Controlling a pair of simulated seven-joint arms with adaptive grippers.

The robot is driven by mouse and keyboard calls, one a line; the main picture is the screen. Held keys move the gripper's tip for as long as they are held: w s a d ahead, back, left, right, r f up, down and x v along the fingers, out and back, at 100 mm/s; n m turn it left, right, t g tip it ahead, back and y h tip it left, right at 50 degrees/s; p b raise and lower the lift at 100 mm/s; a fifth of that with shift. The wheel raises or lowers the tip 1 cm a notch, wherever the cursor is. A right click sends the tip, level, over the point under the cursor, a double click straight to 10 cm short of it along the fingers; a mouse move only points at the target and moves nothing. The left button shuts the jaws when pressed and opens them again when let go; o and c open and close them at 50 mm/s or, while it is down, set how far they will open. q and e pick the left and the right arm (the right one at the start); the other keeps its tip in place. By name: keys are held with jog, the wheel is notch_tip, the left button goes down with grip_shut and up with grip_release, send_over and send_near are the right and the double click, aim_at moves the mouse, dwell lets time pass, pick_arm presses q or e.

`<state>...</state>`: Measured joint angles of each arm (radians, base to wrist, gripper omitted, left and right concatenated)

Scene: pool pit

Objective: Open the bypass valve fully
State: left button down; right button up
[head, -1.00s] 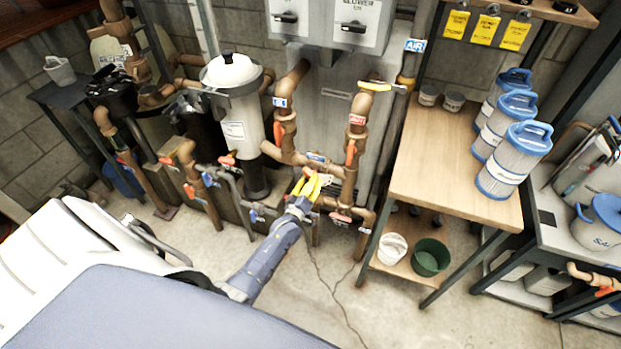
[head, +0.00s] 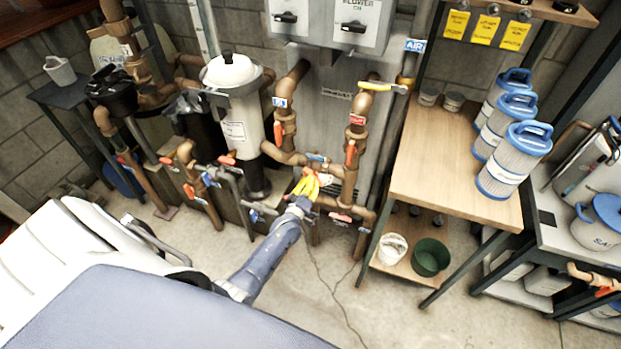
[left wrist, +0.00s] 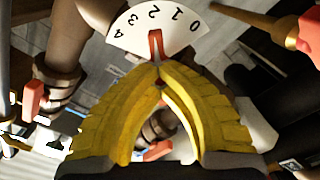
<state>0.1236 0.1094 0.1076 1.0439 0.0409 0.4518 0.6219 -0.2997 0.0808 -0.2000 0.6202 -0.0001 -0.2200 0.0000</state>
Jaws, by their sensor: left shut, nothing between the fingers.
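My left gripper (head: 306,187) has yellow fingers and is among the brown pipes below the grey panel. It is shut and empty. In the left wrist view the fingertips (left wrist: 159,74) meet just below a red pointer or lever end (left wrist: 155,45) in front of a white dial (left wrist: 130,38) marked 0 to 4. The red end lies near the 2. I cannot tell whether the fingertips touch it. In the head view a bit of orange shows beside the fingers, and the gripper hides much of the fitting there. No label naming the bypass valve is readable. My right gripper is not in view.
Other orange-handled valves (head: 351,153) sit on pipes close around the gripper. A white filter tank (head: 232,105) stands to the left. A wooden bench (head: 425,165) with blue-topped cartridges (head: 508,170) stands to the right. The floor in front (head: 325,270) is clear.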

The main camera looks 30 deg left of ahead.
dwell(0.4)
pick_arm(q)
jog(key=n, duration=0.9)
jog(key=shift+n, duration=0.4)
jog(key=n, duration=0.8)
jog(key=shift+n, duration=0.4)
